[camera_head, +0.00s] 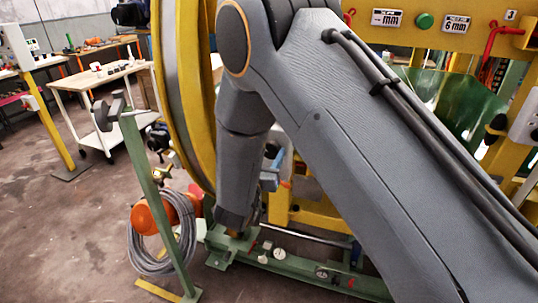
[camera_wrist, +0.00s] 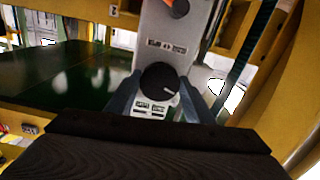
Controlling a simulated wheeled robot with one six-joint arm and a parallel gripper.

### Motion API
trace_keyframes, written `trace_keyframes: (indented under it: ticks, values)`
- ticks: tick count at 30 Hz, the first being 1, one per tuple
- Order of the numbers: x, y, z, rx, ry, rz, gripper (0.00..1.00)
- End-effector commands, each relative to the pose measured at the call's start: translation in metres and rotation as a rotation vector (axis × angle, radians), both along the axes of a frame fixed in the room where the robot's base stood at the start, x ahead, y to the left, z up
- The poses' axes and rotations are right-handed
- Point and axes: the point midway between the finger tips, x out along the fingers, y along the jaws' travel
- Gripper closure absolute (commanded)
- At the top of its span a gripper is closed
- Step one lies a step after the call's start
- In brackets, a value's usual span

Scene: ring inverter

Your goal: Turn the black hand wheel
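A round black knob (camera_wrist: 160,82) with a white pointer line sits on a pale grey panel (camera_wrist: 160,28) in the wrist view. It is the likeliest black hand wheel; a second black knob (camera_wrist: 177,8) is higher on the panel, cut by the frame edge. My gripper (camera_wrist: 160,80) has its two blue-grey fingers apart, one on each side of the lower knob. I cannot tell whether they touch it. In the head view my arm covers much of the machine, and I cannot make out the gripper or this knob there.
A yellow ring frame (camera_head: 168,90) stands left of my arm. A green post (camera_head: 155,200) with a dark handle and a coiled grey hose (camera_head: 150,262) stand at lower left. A white table (camera_head: 88,80) is behind. The floor at left is mostly clear.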

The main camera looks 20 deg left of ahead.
Motion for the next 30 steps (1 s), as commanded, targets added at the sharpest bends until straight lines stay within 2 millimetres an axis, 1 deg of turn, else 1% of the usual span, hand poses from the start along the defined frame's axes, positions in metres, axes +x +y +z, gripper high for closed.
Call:
trace_keyframes:
  ticks: [1, 2, 3, 8, 14, 20, 30]
  values:
    - [-0.0002, 0.0001, 0.0001, 0.000, 0.000, 0.000, 0.67]
    - [-0.0002, 0.0001, 0.0001, 0.000, 0.000, 0.000, 0.72]
    - [-0.0002, 0.0002, 0.0001, 0.000, 0.000, 0.000, 0.74]
    - [-0.0003, 0.0003, 0.0001, 0.009, -0.001, 0.001, 0.74]
    - [0.0000, 0.0007, -0.0003, 0.069, -0.006, 0.001, 0.74]
    - [0.0001, 0.0011, -0.0014, 0.201, -0.017, 0.001, 0.74]
    - [0.0003, 0.0019, -0.0017, 0.516, -0.041, 0.001, 0.74]
